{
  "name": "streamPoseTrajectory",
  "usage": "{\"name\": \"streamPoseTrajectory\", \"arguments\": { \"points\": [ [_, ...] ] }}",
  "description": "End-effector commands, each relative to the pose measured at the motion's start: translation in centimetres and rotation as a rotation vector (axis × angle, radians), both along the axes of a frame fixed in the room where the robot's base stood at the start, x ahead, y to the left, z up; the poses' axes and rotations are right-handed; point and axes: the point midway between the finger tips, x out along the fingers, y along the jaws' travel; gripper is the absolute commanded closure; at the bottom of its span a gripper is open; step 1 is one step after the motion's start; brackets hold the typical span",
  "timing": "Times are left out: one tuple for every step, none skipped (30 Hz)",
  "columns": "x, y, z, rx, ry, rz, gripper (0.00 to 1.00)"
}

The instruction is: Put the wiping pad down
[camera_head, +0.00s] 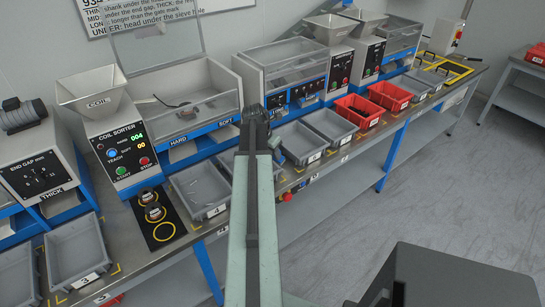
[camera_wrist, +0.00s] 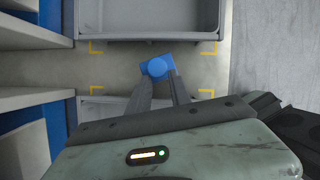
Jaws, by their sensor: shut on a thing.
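The wiping pad (camera_wrist: 157,67) is blue with a round blue knob and shows in the wrist view, just above the picture's middle. My gripper (camera_wrist: 160,78) is shut on it, with the two grey fingers reaching to the knob. The pad is over the strip of grey bench (camera_wrist: 120,66) between two grey bins with yellow corner marks. I cannot tell whether it touches the bench. In the head view my arm covers the gripper and the pad.
One grey bin (camera_wrist: 150,38) lies above the pad in the wrist view, another (camera_wrist: 110,103) below it. In the head view, grey bins (camera_head: 332,124) and red bins (camera_head: 360,112) line the bench front. The coil sorter (camera_head: 112,140) stands behind at left.

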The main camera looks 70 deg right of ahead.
Motion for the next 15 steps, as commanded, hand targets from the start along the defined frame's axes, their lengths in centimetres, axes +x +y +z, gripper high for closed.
{"name": "streamPoseTrajectory", "arguments": {
  "points": [
    [-0.01,-0.01,-0.36,0.0,0.0,0.0,1.0],
    [-0.02,-0.01,-0.19,0.0,0.0,0.0,0.67],
    [-0.03,-0.01,-0.14,0.0,0.0,0.0,0.56],
    [-0.03,-0.01,-0.14,0.0,0.0,0.0,0.52],
    [-0.03,-0.01,-0.14,0.0,0.0,0.0,0.52],
    [-0.04,-0.01,-0.14,0.0,0.0,-0.001,0.52],
    [-0.04,-0.01,-0.14,0.0,0.0,-0.001,0.52],
    [-0.04,-0.03,-0.15,0.0,0.0,-0.001,0.52],
    [-0.05,-0.02,-0.15,0.0,0.0,-0.001,0.52],
    [-0.05,-0.02,-0.15,0.0,0.0,-0.001,0.52],
    [-0.05,-0.02,-0.15,0.0,0.0,-0.001,0.52],
    [-0.07,-0.02,-0.13,0.0,0.0,-0.001,0.52],
    [-0.07,-0.03,-0.09,0.0,0.0,-0.001,0.52],
    [-0.07,-0.03,-0.01,0.0,0.0,-0.001,0.52],
    [-0.07,-0.03,0.16,0.0,0.0,-0.001,0.52]
  ]
}}
